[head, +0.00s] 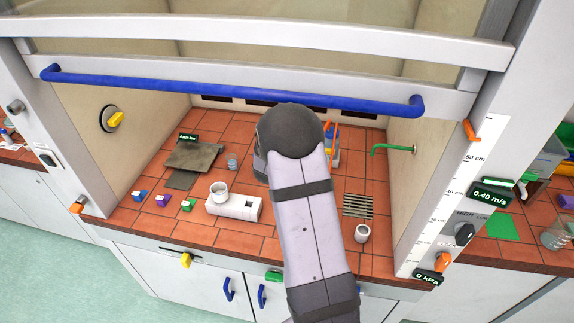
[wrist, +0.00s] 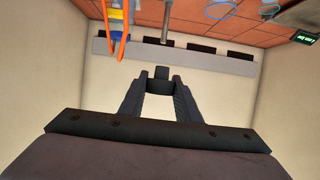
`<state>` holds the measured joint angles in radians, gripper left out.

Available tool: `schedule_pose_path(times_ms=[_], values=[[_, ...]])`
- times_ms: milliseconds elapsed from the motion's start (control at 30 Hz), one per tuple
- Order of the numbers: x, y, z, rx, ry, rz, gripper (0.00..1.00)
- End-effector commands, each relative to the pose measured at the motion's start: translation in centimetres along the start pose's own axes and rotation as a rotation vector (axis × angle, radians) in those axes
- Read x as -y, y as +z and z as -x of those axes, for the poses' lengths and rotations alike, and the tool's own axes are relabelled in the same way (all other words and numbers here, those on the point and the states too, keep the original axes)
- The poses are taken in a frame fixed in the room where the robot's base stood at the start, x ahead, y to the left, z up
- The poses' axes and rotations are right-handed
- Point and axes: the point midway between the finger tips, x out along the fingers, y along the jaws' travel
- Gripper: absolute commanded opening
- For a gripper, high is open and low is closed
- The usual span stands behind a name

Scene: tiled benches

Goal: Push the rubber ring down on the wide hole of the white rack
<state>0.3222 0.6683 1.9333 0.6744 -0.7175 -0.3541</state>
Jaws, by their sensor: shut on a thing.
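The white rack (head: 244,208) is a low white block on the red tiles, left of my arm in the head view. A white cup (head: 219,191) stands at its left end, and small dark holes show further right. I cannot clearly make out the wide hole. My gripper (wrist: 161,84) shows in the wrist view, its two dark fingers closed on a small dark piece, which looks like the rubber ring (wrist: 161,73). The rack does not show in the wrist view. In the head view my arm hides the gripper and the ring.
Small coloured blocks (head: 162,200) lie left of the rack. A small white cup (head: 362,233) and a grating (head: 357,206) are at the right. Orange tubing (wrist: 122,45) hangs by a blue and yellow item. The blue sash bar (head: 230,91) crosses above the bench.

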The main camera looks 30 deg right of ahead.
Motion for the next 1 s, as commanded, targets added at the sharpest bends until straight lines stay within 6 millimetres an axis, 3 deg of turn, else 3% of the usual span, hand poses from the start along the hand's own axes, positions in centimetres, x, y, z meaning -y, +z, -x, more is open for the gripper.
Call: schedule_pose_path(times_ms=[167, 367, 500, 700, 1000], values=[[1.0, 1.8, -0.1, 0.002, -0.040, 0.018, 0.01], [4.2, 6.4, 0.3, 0.006, -0.167, 0.073, 0.01], [7.1, 10.1, 1.3, 0.007, -0.282, 0.120, 0.01], [10.2, 14.1, 3.0, 0.003, -0.412, 0.172, 0.01], [11.8, 16.1, 4.1, 0.000, -0.481, 0.199, 0.01]])
